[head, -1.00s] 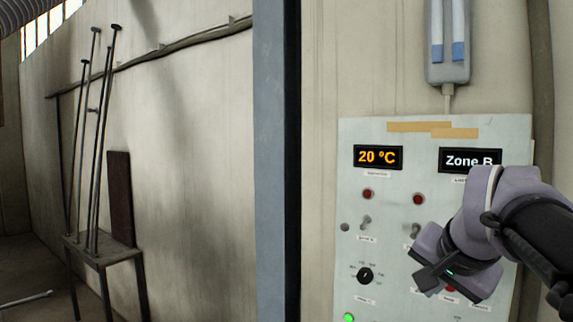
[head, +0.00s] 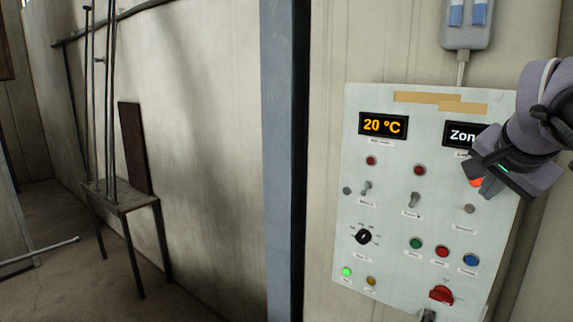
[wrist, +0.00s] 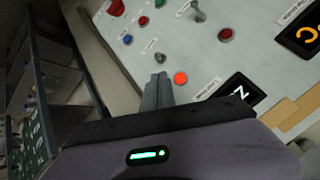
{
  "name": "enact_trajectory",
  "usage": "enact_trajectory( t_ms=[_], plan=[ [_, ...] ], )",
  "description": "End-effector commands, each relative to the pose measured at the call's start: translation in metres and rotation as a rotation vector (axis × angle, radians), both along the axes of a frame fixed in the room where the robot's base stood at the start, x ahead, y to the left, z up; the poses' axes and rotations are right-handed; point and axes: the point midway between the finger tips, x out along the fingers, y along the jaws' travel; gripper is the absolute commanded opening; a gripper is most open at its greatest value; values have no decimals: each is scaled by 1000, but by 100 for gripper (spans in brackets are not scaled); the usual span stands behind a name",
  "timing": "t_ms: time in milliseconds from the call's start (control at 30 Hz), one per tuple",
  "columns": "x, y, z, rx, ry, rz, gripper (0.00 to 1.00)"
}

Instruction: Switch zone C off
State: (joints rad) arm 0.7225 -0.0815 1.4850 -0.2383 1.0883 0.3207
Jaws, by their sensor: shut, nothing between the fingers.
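The control panel (head: 400,150) hangs on the wall. The lit orange-red lamp (head: 477,182) is at its right, partly behind my gripper (head: 474,172); it also shows in the wrist view (wrist: 180,78). Below it is the right-hand switch (head: 469,209), above a label too small to read. In the wrist view this switch (wrist: 159,58) lies just beyond my shut, empty fingers (wrist: 160,77), and I cannot tell whether they touch it. The other two toggles, left (head: 366,188) and middle (head: 414,199), sit below unlit dark red lamps. The zone display (head: 462,135) is partly hidden.
A display (head: 383,125) reads 20 °C. A black dial (head: 363,237), green (head: 415,244), red (head: 442,251) and blue (head: 470,260) buttons and a red rotary switch (head: 441,294) sit lower. A green lamp (head: 346,271) glows. A small table (head: 120,203) stands left.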

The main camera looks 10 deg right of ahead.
Motion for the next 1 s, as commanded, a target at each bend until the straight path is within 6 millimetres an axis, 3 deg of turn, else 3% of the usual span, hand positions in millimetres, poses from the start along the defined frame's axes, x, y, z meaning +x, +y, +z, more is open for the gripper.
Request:
enact_trajectory(
  t_ms=[300, 1000],
  plan=[
    [29, -22, -35, 1, 2, 1, 0],
    [31, -23, -46, -39, -36, 1, 0]
  ],
)
